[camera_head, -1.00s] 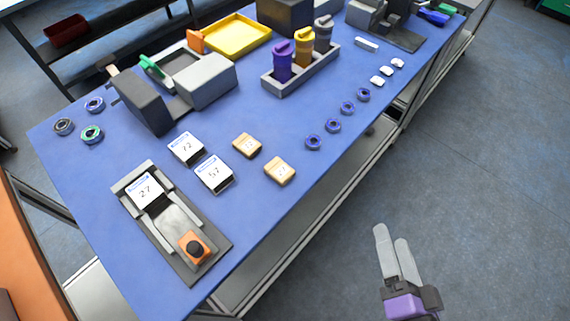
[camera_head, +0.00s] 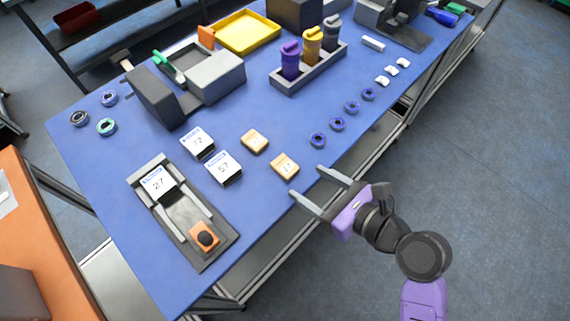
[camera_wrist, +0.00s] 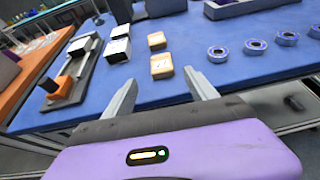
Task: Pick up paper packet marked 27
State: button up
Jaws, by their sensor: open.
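Two tan paper packets lie flat on the blue table. The nearer tan packet (camera_head: 285,166) has a mark that seems to read 27; it also shows in the wrist view (camera_wrist: 162,67). The farther tan packet (camera_head: 254,141) has a mark too small to read surely; it also shows in the wrist view (camera_wrist: 157,41). My gripper (camera_head: 308,182) is open and empty by the table's front edge, its fingers pointing toward the nearer packet. In the wrist view that packet lies ahead, between the lines of the two fingertips and apart from them.
A white item marked 27 (camera_head: 158,183) sits in the grey scanner fixture (camera_head: 222,243). White items 72 (camera_head: 197,140) and 57 (camera_head: 223,166) lie left of the packets. A blue ring (camera_head: 318,140) and several others line the right edge. A bottle rack (camera_head: 312,74) stands behind.

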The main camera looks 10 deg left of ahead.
aim_at(287, 167)
jog(key=x, duration=0.7)
jog(key=shift+w+p, duration=0.3)
jog(key=shift+p, duration=0.05)
jog(key=shift+c, duration=0.5)
grip_shut()
jog(key=shift+r, duration=0.1)
